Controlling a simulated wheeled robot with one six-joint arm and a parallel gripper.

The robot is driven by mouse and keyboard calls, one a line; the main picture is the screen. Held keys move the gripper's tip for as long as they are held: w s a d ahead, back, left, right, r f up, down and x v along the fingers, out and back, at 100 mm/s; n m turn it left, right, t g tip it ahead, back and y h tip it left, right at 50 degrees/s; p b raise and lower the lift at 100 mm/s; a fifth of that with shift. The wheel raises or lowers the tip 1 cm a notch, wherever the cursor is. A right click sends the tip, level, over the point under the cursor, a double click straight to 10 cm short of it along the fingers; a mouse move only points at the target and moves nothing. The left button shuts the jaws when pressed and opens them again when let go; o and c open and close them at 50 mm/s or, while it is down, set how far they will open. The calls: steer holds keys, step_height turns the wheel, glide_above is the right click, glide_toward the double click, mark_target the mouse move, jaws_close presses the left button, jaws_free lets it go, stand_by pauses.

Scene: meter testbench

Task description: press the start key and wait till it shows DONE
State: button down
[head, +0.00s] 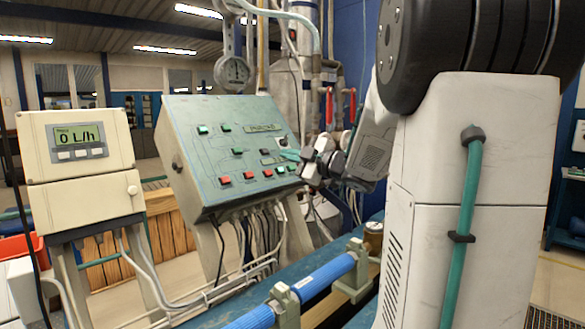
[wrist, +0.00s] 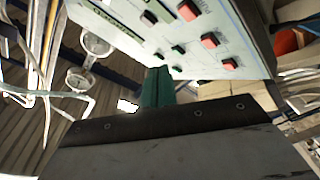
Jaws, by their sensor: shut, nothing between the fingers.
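The grey-green control panel (head: 215,150) carries several green, red and dark keys, and their labels are too small to read. A green key (head: 202,129) is at its upper left and a red key (head: 223,179) at its lower left. A small panel display (head: 262,127) has text I cannot read. My gripper (head: 288,154) is shut and empty at the panel's right side. In the wrist view, its teal fingers (wrist: 157,88) are close to the panel (wrist: 120,10) edge; I cannot tell whether they touch it. The start key cannot be singled out.
A round gauge (head: 232,72) and pipes with red-handled valves (head: 329,105) stand behind the panel. A blue pipe (head: 320,278) runs along the bench below. Cables hang under the panel.

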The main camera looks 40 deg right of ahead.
mark_target(292, 167)
stand_by(0.3)
steer(key=s+d+r+m+h, duration=0.1)
steer(key=d+m+h, duration=0.5)
steer(key=d+m, duration=0.2)
steer(key=shift+s+d+r+m+h, duration=0.3)
steer(key=shift+s+d+m+h, duration=0.1)
steer(key=w+f, duration=0.6)
steer(key=shift+w, duration=0.3)
steer(key=shift+w, duration=0.1)
stand_by(1.7)
steer(key=shift+w+f, duration=0.2)
steer(key=shift+f, duration=0.05)
